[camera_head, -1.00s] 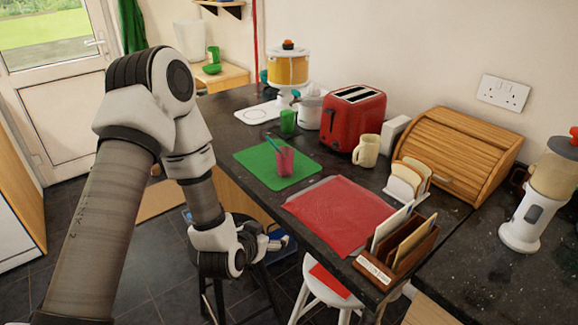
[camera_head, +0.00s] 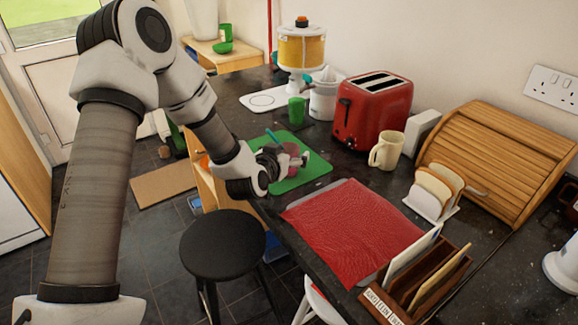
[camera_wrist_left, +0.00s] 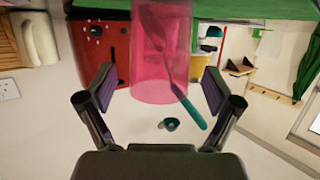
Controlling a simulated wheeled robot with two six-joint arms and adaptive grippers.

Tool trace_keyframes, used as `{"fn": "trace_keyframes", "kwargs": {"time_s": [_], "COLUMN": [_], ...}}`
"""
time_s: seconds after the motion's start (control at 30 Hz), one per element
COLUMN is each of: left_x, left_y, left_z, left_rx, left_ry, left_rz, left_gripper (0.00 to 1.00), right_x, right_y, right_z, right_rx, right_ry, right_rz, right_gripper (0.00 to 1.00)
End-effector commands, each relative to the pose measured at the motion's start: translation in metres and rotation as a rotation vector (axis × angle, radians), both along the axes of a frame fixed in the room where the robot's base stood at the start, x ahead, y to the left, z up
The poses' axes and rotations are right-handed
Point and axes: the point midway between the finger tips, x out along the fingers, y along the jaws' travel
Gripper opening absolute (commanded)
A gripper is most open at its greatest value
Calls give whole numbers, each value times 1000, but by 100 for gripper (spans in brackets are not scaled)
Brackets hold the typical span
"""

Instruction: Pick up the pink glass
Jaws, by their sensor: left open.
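The pink glass (camera_head: 293,149) stands on the green mat (camera_head: 314,172), partly hidden behind my left gripper (camera_head: 286,158) in the head view. A utensil with a teal handle stands in it. In the left wrist view, which is upside down, the see-through pink glass (camera_wrist_left: 161,60) is upright. My left gripper (camera_wrist_left: 158,82) is open there, with one finger on each side of the glass and a gap showing on both sides. My right gripper is not in view.
A green cup (camera_head: 297,109) stands behind the mat. A red toaster (camera_head: 372,112) and a cream mug (camera_head: 386,151) are to the right. A red mat (camera_head: 350,228) lies nearer. A black stool (camera_head: 223,246) stands below the counter edge.

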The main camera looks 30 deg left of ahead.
Motion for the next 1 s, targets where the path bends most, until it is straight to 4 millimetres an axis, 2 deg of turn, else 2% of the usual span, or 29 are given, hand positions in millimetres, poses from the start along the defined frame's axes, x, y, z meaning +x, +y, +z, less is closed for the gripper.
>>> {"fn": "trace_keyframes", "kwargs": {"time_s": [0.1, 0.27, 0.3, 0.47, 0.5, 0.83, 1.0], "left_x": [10, 10, 10, 10, 10, 9, 10], "left_y": [1, 1, 1, 1, 1, 1, 1], "left_z": [-3, -2, -2, -3, -3, -1, 11], "left_rx": [0, -1, -1, -1, -1, -2, -1], "left_ry": [-1, 0, 0, 0, 1, 2, 1], "left_rz": [0, -1, 0, 0, 0, -1, 0], "left_gripper": [90, 90, 83, 27, 22, 22, 22], "right_x": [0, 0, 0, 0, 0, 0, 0], "right_y": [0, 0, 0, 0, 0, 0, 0], "right_z": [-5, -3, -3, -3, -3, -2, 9], "right_rx": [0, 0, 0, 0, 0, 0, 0], "right_ry": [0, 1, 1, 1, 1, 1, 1], "right_rz": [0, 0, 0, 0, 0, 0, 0], "right_gripper": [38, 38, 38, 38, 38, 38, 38]}}
